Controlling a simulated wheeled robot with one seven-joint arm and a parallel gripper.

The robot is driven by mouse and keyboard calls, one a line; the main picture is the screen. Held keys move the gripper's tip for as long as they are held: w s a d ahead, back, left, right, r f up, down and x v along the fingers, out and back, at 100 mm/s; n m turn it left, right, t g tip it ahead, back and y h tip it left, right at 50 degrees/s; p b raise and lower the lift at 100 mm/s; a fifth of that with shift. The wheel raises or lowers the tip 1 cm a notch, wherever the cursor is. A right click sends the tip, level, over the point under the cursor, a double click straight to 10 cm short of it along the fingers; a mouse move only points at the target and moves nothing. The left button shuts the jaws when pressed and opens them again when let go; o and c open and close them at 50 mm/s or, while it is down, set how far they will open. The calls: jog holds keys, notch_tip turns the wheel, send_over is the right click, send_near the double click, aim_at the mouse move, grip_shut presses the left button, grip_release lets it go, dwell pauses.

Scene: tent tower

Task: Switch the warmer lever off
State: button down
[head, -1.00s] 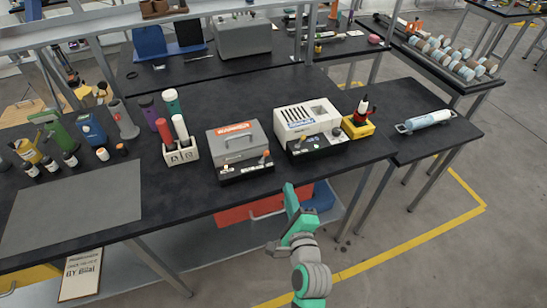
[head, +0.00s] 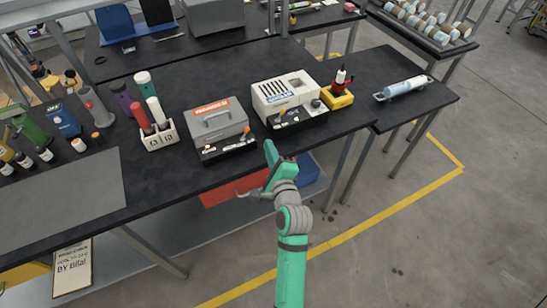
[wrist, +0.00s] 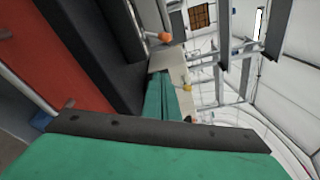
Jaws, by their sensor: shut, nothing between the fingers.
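The warmer appears to be the grey box (head: 217,124) with a handle and an orange label, whose lettering is too small to read surely. It stands near the bench's front edge on a black control base (head: 226,149). Its lever has an orange knob (head: 246,130) at the right end of the base; the knob also shows in the wrist view (wrist: 158,37). I cannot tell the lever's on or off position. My gripper (head: 269,152) is shut and empty, right of and in front of the lever, apart from it. Its fingers also show in the wrist view (wrist: 163,98).
A cream vented unit (head: 284,92) with its own black panel and levers stands right of the warmer. A yellow stand (head: 338,98) with a red bottle is beyond it. A two-slot holder (head: 160,136) is on the left. A red bin (head: 235,188) sits below the bench.

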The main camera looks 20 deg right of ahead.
aim_at(245, 133)
jog(key=w, duration=0.3)
jog(key=shift+w+d+f, duration=0.1)
jog(key=shift+w+d, duration=0.1)
jog(key=shift+d, duration=0.05)
jog(key=shift+w+a+r, duration=0.2)
jog(key=shift+a+r, duration=0.05)
jog(key=shift+a, duration=0.3)
jog(key=shift+w+a+r, duration=0.2)
jog(key=shift+a+r, duration=0.05)
jog(key=shift+a, duration=0.25)
jog(key=shift+w+a+r, duration=0.25)
jog(key=shift+w+a, duration=0.05)
jog(key=shift+a, duration=0.25)
jog(key=shift+a, duration=0.15)
